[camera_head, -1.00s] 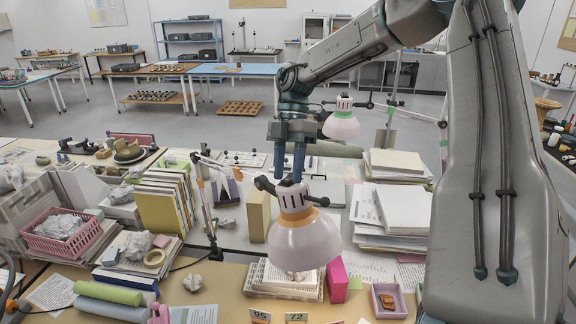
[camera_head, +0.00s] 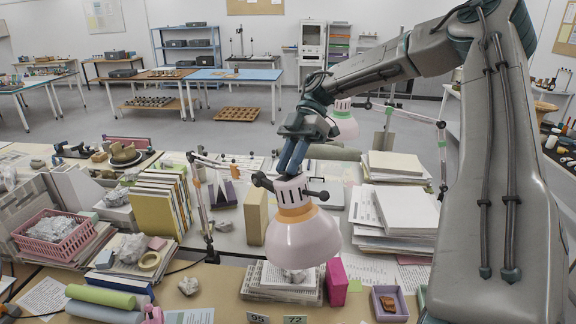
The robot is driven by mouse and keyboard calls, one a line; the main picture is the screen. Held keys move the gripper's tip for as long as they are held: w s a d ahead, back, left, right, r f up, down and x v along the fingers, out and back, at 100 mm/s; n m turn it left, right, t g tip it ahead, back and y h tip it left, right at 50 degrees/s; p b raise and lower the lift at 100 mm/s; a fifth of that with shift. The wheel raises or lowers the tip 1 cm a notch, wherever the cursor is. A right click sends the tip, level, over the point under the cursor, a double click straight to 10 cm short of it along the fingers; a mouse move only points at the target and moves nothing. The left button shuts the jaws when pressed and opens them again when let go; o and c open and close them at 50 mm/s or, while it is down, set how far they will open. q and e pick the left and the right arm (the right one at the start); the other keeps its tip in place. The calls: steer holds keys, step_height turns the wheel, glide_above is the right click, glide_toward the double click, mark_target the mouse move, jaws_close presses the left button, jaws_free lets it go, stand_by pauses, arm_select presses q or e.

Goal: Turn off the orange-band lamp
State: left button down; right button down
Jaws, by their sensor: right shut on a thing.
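The orange-band lamp has a pale pink shade (camera_head: 303,240), an orange band (camera_head: 297,213) and a white cap with dark knobs at its sides. Its jointed arm (camera_head: 200,200) stands to the left. My right gripper (camera_head: 289,172) comes down from above, tilted, with its blue fingers shut at the top of the lamp's cap. The fingers hide what they hold there, likely a small switch part. I cannot tell from the shade whether the lamp is lit. My left gripper is not in view.
A second lamp with a green band (camera_head: 344,120) stands behind, partly hidden by my right arm. Paper stacks (camera_head: 405,210), upright books (camera_head: 160,205), a pink basket (camera_head: 58,240) and a pink block (camera_head: 336,282) crowd the table. A small tray (camera_head: 389,303) sits front right.

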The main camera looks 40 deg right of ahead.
steer(key=c, duration=1.2)
jaws_free()
steer(key=shift+c, duration=0.2)
steer(key=shift+d, duration=0.1)
steer(key=shift+d, duration=0.15)
steer(key=b+v, duration=0.4)
steer(key=v, duration=0.6)
steer(key=shift+r, duration=0.3)
steer(key=shift+d, duration=0.1)
steer(key=shift+w, duration=0.1)
